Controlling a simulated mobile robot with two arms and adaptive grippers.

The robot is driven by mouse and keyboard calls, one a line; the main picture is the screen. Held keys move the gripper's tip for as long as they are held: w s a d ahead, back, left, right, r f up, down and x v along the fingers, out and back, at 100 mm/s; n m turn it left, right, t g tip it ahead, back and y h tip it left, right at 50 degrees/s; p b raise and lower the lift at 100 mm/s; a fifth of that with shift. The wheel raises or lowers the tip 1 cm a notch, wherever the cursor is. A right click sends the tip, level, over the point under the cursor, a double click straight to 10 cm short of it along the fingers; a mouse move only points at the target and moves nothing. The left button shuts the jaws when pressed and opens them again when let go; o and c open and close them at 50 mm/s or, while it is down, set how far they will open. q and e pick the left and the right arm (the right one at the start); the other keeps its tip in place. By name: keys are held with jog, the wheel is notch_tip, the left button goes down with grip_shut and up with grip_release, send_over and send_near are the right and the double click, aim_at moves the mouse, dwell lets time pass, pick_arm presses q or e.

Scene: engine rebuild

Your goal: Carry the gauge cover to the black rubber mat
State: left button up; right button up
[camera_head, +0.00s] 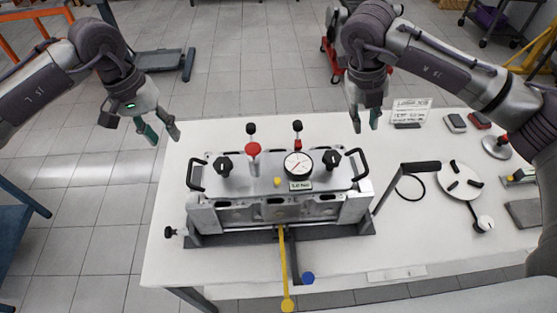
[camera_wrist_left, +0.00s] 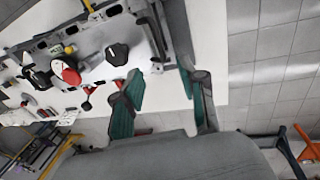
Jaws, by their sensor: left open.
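The gauge cover (camera_head: 230,181) is a grey metal plate with a round white dial, a red knob, black knobs and a black handle at each end. It sits on the metal block in the middle of the table; part of it shows in the left wrist view (camera_wrist_left: 88,40). My left gripper (camera_head: 164,135) is open and empty, up and left of the cover's left handle. My right gripper (camera_head: 365,128) is open and empty, above and behind the right handle. A dark flat rectangle at the table's right edge, possibly the black rubber mat (camera_head: 525,214), is partly cut off by my arm.
A yellow-handled lever (camera_head: 284,265) and a blue-ended lever (camera_head: 307,278) stick out in front of the block. A black-handled tool (camera_head: 420,168) and a white round tray (camera_head: 459,178) lie to its right.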

aim_at(189, 168)
pick_arm(q)
jog(key=d+f, duration=0.1)
jog(key=f, duration=0.8)
jog(key=d+f, duration=0.1)
jog(key=f, duration=0.3)
jog(key=shift+s+d+f, duration=0.1)
jog(key=shift+d+f, duration=0.2)
jog(key=shift+d, duration=0.05)
pick_arm(e)
jog(key=x, duration=1.4)
jog(key=shift+a, duration=0.1)
pick_arm(q)
jog(key=c, duration=0.5)
pick_arm(e)
grip_shut()
pick_arm(q)
grip_shut()
pick_arm(e)
jog(key=shift+r, duration=0.1)
pick_arm(q)
jog(key=shift+r, duration=0.1)
